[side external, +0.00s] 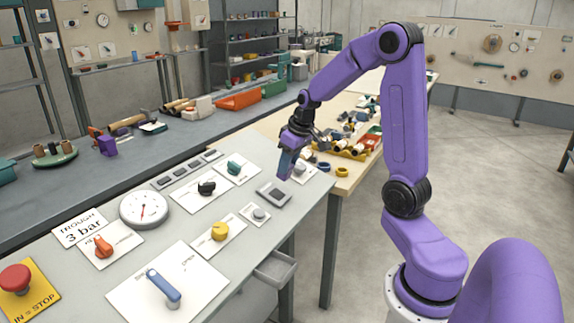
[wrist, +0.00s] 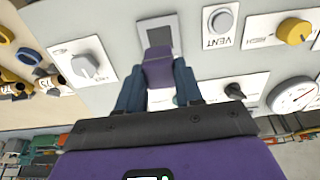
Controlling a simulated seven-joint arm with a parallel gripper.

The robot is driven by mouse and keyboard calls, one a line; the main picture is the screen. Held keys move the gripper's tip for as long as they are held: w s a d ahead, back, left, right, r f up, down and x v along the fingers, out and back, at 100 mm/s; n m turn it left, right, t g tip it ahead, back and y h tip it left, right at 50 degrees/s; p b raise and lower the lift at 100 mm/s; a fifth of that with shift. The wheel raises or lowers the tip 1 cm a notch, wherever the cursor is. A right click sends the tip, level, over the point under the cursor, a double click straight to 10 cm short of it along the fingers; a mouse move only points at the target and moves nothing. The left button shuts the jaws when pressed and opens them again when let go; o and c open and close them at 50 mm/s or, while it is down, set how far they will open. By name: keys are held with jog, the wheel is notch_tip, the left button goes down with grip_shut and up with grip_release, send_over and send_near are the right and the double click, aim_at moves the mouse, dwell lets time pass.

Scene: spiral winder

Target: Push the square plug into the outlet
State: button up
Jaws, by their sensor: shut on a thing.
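The square plug (wrist: 158,70) is a purple block between the two teal fingers of my gripper (wrist: 158,84) in the wrist view. My gripper is shut on it. The outlet (wrist: 142,40) is a light grey plate with a darker square recess, just beyond the plug's far end. The plug covers the outlet's near edge in this view. In the side view the outlet (side external: 268,189) lies on the sloping grey panel, and my gripper (side external: 287,172) hangs above and slightly right of it. The plug looks clear of the outlet there; its tip is hard to make out.
A VENT button (wrist: 221,20) and a pale knob (wrist: 85,66) flank the outlet. A yellow knob (side external: 219,231), a teal knob (side external: 234,167), a black knob (side external: 206,187) and a gauge (side external: 144,208) also stand up from the panel. The space above the panel is open.

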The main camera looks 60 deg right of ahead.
aim_at(282, 180)
jog(key=shift+f, duration=0.1)
jog(key=shift+x, duration=2.8)
jog(key=shift+w+f, duration=0.25)
jog(key=shift+f, duration=0.35)
dwell(0.6)
jog(key=o, duration=1.1)
jog(key=shift+c, duration=0.2)
jog(key=v, duration=1.7)
jog(key=shift+r, duration=0.25)
jog(key=shift+s+a, duration=0.1)
